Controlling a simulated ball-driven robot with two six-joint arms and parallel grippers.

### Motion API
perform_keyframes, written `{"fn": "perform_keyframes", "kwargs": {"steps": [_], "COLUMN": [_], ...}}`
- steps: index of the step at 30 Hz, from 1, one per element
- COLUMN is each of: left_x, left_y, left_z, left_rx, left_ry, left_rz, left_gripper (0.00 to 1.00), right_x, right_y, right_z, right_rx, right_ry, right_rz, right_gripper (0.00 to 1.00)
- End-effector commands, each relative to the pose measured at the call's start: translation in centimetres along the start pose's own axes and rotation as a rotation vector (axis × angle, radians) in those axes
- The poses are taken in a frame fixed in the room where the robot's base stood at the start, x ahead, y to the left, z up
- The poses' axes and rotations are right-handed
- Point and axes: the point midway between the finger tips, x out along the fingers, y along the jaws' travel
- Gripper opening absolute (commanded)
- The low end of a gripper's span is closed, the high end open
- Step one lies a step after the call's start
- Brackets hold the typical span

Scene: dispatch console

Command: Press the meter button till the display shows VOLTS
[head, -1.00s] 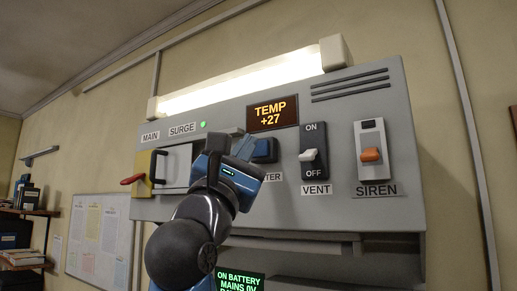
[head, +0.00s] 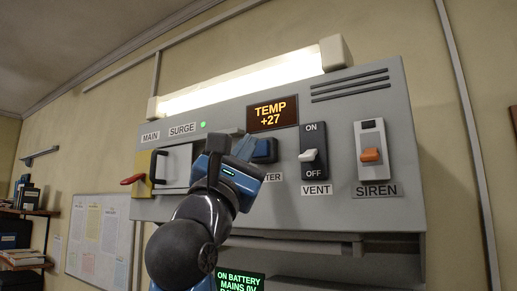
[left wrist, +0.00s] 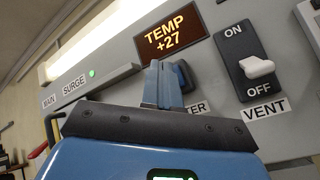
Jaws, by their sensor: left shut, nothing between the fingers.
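The display (head: 272,115) on the grey console reads TEMP +27 in orange; it also shows in the left wrist view (left wrist: 171,37). In the left wrist view the button (left wrist: 184,76) shows behind the fingers. My left gripper (head: 243,148) is shut and empty, its fingertips in front of the button's left part in both views. I cannot tell whether they touch it. My right gripper is not in view.
To the right are the VENT switch (head: 308,156) and the orange SIREN switch (head: 370,155). To the left are a white door (head: 174,166) under SURGE and a red handle (head: 132,180) by MAIN. A green-text screen (head: 240,281) is below.

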Motion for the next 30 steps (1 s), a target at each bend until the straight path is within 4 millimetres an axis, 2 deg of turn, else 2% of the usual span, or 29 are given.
{"fn": "perform_keyframes", "kwargs": {"steps": [30], "left_x": [0.78], "left_y": [-0.54], "left_z": [-0.51], "left_rx": [0.0], "left_ry": [0.0], "left_rz": [0.0], "left_gripper": [0.0], "right_x": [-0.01], "right_y": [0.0], "right_z": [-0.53], "right_rx": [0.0], "right_ry": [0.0], "right_rz": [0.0], "right_gripper": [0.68]}}
